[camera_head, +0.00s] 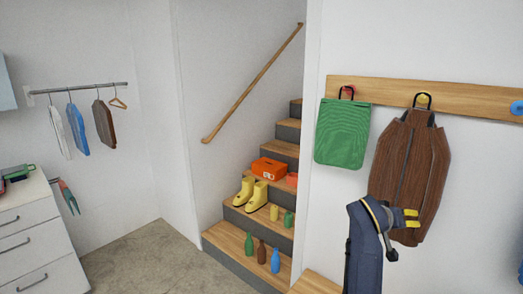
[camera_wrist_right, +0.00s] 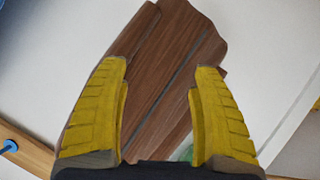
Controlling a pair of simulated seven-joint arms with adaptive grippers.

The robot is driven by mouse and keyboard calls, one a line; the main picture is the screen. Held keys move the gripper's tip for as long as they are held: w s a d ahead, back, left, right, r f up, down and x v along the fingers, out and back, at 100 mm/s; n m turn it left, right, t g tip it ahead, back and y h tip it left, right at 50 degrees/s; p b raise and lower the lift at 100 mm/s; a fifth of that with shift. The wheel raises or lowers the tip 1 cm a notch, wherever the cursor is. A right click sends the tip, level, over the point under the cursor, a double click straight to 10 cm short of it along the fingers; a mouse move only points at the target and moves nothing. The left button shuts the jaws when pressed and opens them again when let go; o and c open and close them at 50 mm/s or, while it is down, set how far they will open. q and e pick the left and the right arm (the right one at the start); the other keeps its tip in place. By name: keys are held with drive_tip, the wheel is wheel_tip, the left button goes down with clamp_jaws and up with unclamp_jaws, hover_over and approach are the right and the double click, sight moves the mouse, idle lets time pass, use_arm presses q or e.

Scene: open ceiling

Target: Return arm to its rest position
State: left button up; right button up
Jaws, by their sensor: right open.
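My right gripper (camera_head: 412,218) has yellow fingers and is in front of the lower part of a brown jacket. Its fingers are apart with nothing between them; they also show spread in the right wrist view (camera_wrist_right: 163,68). The brown jacket (camera_head: 411,150) hangs from a hook on the wooden rail (camera_head: 450,97), and in the wrist view the jacket (camera_wrist_right: 160,70) lies beyond the fingers. I cannot tell whether the gripper touches it. My right arm comes up from the bottom of the head view. My left gripper is not in view.
A green bag (camera_head: 343,133) hangs left of the jacket. A blue knob (camera_head: 516,107) is on the rail at right. Stairs hold yellow boots (camera_head: 245,192), an orange box (camera_head: 270,168) and several bottles (camera_head: 262,251). A white drawer unit (camera_head: 35,235) stands at left; the floor beside it is clear.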

drive_tip(key=s+a+f+n+y, duration=0.1)
drive_tip(key=s+f+n, duration=0.2)
drive_tip(key=s+f, duration=0.6)
drive_tip(key=s+a+f+n+y, duration=0.1)
drive_tip(key=s+a+f+n, duration=0.15)
drive_tip(key=s+f, duration=0.65)
drive_tip(key=s+a+f+n+y, duration=0.25)
drive_tip(key=s+f, duration=0.35)
drive_tip(key=s, duration=0.4)
drive_tip(key=s+a+f+n+y, duration=0.1)
drive_tip(key=s+a+f+n, duration=0.35)
drive_tip(key=s, duration=0.55)
drive_tip(key=s+a+f+m+g+y, duration=0.1)
drive_tip(key=s+a+f+g+y, duration=0.15)
drive_tip(key=f, duration=1.45)
drive_tip(key=s+a+f+m+g+y, duration=0.1)
drive_tip(key=a+f, duration=0.2)
drive_tip(key=f, duration=1.3)
drive_tip(key=s+f+m+g+y, duration=0.1)
drive_tip(key=s+f+m+g, duration=0.1)
drive_tip(key=s+f, duration=1.7)
drive_tip(key=shift+s+d+f, duration=0.25)
drive_tip(key=shift+s+d, duration=0.05)
drive_tip(key=shift+s, duration=0.65)
